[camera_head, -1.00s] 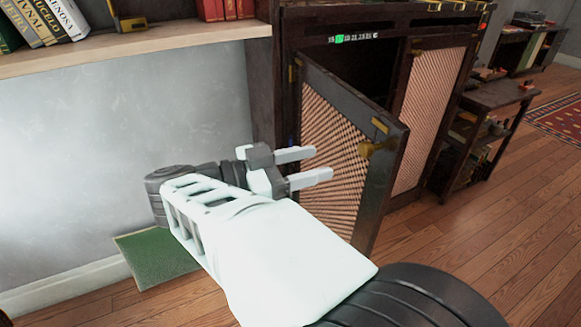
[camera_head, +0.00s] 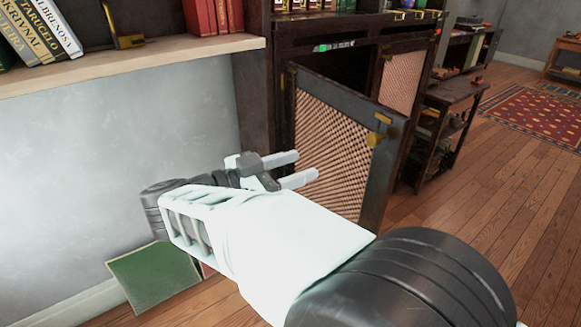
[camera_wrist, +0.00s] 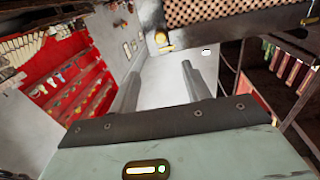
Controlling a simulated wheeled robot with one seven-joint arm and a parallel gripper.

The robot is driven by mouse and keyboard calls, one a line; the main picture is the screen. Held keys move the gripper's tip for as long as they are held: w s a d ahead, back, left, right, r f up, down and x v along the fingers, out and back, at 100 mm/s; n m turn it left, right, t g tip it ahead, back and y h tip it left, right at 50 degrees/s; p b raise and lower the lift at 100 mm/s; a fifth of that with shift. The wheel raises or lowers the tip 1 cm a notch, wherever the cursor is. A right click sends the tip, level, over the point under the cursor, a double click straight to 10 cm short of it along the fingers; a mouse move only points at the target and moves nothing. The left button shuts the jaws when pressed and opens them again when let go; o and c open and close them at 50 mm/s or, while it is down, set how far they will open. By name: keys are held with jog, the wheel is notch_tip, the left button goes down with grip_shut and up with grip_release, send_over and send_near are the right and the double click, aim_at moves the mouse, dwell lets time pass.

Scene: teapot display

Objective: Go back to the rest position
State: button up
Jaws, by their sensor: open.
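My gripper (camera_head: 293,169) is open and empty in the head view, with its two pale fingers apart and pointing right. It is in front of the open cabinet door (camera_head: 328,150), a dark-framed door with a woven panel and a brass knob. From this view I cannot tell how wide the gap to the door is. In the wrist view my gripper's fingers (camera_wrist: 160,90) are spread with nothing between them. The door's woven panel (camera_wrist: 235,12) shows at the top of that view.
The dark cabinet (camera_head: 345,65) stands behind the door. A wooden shelf (camera_head: 130,60) with books is at the upper left. A green book (camera_head: 152,275) is low by the wall. A small side table (camera_head: 455,98) stands right of the cabinet. Wooden floor (camera_head: 480,230) is clear at right.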

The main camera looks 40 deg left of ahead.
dwell(0.3)
jog(key=w+r+n+g+y, duration=0.3)
jog(key=w+r+n+y, duration=0.6)
jog(key=w+r+y, duration=0.55)
jog(key=s+d+f+n+g+h, duration=0.1)
jog(key=s+d+f+g, duration=0.3)
jog(key=s+d, duration=0.4)
jog(key=s+d+f+n+g+h+p, duration=0.1)
jog(key=s+d+f+g+h, duration=0.2)
jog(key=s+d, duration=0.6)
jog(key=s+d+f+n+g+h, duration=0.1)
jog(key=s+d+f+g+h, duration=0.2)
jog(key=d, duration=2.3)
jog(key=s+f+g, duration=0.3)
jog(key=s+f, duration=0.2)
jog(key=shift+s+g, duration=0.3)
jog(key=shift+s, duration=0.1)
jog(key=shift+f, duration=0.1)
